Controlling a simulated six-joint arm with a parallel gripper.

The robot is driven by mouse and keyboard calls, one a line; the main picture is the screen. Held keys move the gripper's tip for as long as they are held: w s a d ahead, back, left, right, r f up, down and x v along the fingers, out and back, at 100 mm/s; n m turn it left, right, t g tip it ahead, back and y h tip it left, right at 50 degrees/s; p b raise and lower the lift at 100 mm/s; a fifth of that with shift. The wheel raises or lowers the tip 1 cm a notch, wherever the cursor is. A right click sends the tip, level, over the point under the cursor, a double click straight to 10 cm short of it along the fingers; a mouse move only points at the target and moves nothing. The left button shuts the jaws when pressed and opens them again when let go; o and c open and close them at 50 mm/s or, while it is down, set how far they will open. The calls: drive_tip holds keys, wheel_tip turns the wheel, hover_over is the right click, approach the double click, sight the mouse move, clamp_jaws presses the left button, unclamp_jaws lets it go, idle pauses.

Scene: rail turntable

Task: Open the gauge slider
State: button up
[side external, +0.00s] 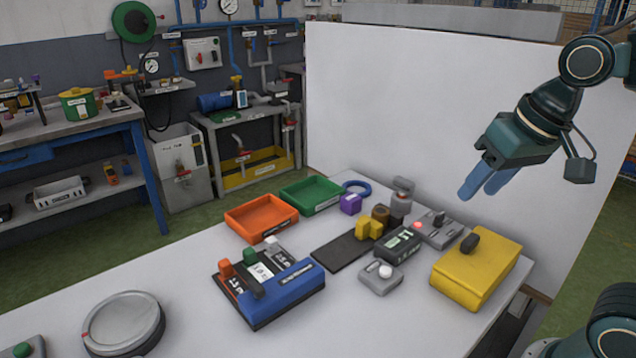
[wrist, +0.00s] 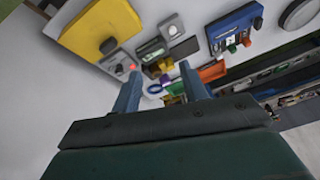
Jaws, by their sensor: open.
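A dark flat rail (side external: 343,251) lies mid-table with a yellow block (side external: 369,228) at its far end. A black box with a lit display (side external: 398,244) sits beside the block; this looks like the gauge, though I cannot tell which part is its slider. The display also shows in the wrist view (wrist: 152,50). A brown cylinder (side external: 380,213) stands behind the yellow block. My gripper (side external: 478,192) is open and empty, high above the table's right side, apart from everything. Its two blue fingers show in the wrist view (wrist: 160,72).
A yellow box with a dark knob (side external: 474,270) stands right of the gauge. A grey switch box (side external: 437,230) and a white-button box (side external: 380,278) are close by. A blue lever unit (side external: 290,290), orange tray (side external: 261,218) and green tray (side external: 311,195) stand left.

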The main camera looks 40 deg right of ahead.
drive_tip(key=w+d+m+g, duration=0.1)
drive_tip(key=w+m+g, duration=0.1)
drive_tip(key=w+m, duration=0.8)
drive_tip(key=m+g, duration=0.3)
drive_tip(key=m, duration=0.2)
hover_over(363, 220)
wheel_tip(363, 220, down, 10)
drive_tip(key=r, duration=0.1)
drive_tip(key=shift+f, duration=0.3)
drive_tip(key=shift+f, duration=0.1)
wheel_tip(363, 220, down, 14)
drive_tip(key=shift+r, duration=0.25)
clamp_jaws()
